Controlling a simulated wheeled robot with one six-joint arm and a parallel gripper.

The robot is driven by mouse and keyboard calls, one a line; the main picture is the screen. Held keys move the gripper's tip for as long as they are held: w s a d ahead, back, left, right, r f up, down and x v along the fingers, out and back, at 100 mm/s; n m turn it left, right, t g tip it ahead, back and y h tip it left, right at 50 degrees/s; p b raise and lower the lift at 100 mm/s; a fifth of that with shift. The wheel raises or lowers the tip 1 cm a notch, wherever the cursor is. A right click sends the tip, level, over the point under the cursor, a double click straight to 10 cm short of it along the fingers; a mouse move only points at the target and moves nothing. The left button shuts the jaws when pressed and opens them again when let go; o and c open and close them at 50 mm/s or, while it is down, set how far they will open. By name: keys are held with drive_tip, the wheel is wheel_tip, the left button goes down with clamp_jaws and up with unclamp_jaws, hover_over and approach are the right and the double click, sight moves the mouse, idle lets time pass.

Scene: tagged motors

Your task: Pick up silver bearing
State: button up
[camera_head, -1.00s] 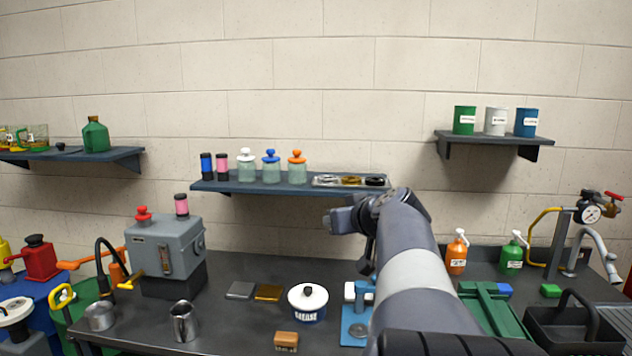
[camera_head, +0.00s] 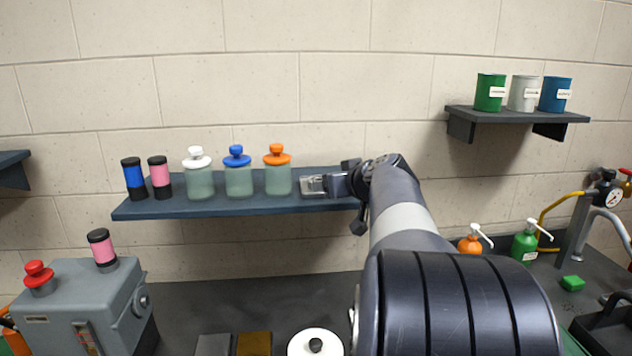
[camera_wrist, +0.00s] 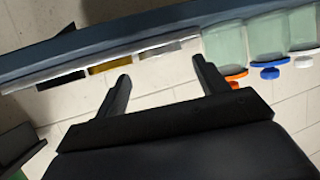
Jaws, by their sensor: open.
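A clear tray (camera_head: 304,191) lies on the blue-grey wall shelf (camera_head: 235,204), right of the lidded jars. The silver bearing (camera_head: 316,183) shows at its left end; my arm hides the rest. In the wrist view, the picture is turned over. The silver bearing (camera_wrist: 161,50) appears there nearest the jars, with a brass bearing (camera_wrist: 109,68) and a black bearing (camera_wrist: 60,81) beside it. My gripper (camera_wrist: 160,69) is open and empty, its fingers pointing towards the tray. It also shows at the tray's right in the head view (camera_head: 351,190).
Jars with white, blue and orange lids (camera_head: 278,172) stand close left of the tray. A blue spool (camera_head: 133,178) and a pink spool (camera_head: 159,177) are farther left. A higher shelf (camera_head: 515,114) with cans is at the right. The bench (camera_head: 255,300) lies below.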

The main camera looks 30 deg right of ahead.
drive_tip(key=shift+x, duration=1.25)
drive_tip(key=shift+w+d+p, duration=0.15)
drive_tip(key=shift+w+p, duration=0.4)
drive_tip(key=shift+p, duration=0.2)
drive_tip(key=shift+p+x, duration=0.85)
drive_tip(key=shift+x, duration=1.25)
drive_tip(key=shift+r, duration=0.1)
drive_tip(key=shift+c, duration=0.4)
drive_tip(key=c, duration=0.7)
drive_tip(key=shift+c, duration=0.2)
drive_tip(key=shift+r, duration=0.1)
